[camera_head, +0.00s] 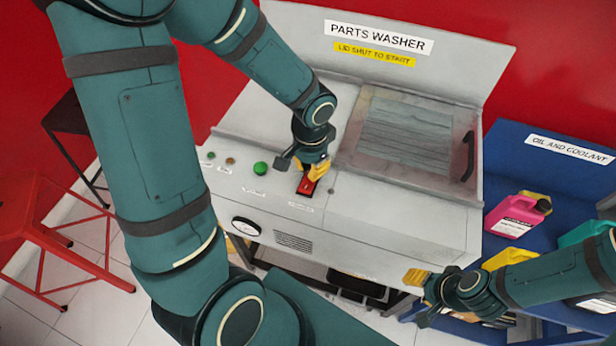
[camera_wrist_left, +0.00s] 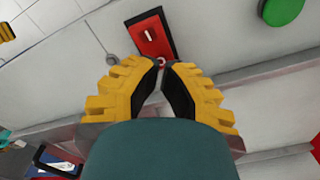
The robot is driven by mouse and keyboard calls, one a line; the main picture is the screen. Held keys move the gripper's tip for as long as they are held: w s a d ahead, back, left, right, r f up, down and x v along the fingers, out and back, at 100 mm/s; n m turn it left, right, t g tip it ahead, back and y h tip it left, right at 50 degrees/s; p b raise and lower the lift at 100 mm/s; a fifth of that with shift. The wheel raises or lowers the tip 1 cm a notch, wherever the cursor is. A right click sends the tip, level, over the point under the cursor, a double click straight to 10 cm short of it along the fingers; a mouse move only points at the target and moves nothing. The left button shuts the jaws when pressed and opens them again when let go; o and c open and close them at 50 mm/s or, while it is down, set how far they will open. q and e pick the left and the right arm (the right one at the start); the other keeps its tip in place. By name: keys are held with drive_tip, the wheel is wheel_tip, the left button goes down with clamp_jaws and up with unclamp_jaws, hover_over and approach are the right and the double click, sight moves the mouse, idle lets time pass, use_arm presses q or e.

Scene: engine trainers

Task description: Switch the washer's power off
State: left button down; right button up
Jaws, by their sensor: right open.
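The parts washer (camera_head: 400,225) is a pale grey cabinet with a sloping control panel. Its red power switch (camera_head: 304,189) sits on the panel, right of a green button, and shows a white mark in the left wrist view (camera_wrist_left: 152,40). My left gripper (camera_head: 312,172) points down at the switch; its yellow fingertips (camera_wrist_left: 161,64) are together at the switch's near end. I cannot tell whether they touch it. Part of the switch is hidden behind the fingers in the head view. My right gripper (camera_head: 420,297) is open and empty, by the washer's lower right front.
The green button (camera_head: 260,168) is left of the switch. The washer's windowed lid (camera_head: 405,135) lies shut behind the panel. A blue oil and coolant shelf (camera_head: 555,180) with coloured jugs stands at right. A red stool (camera_head: 45,225) stands at left.

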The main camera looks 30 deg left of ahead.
use_arm(q)
drive_tip(key=shift+r+p, duration=1.75)
drive_tip(key=shift+r, duration=0.7)
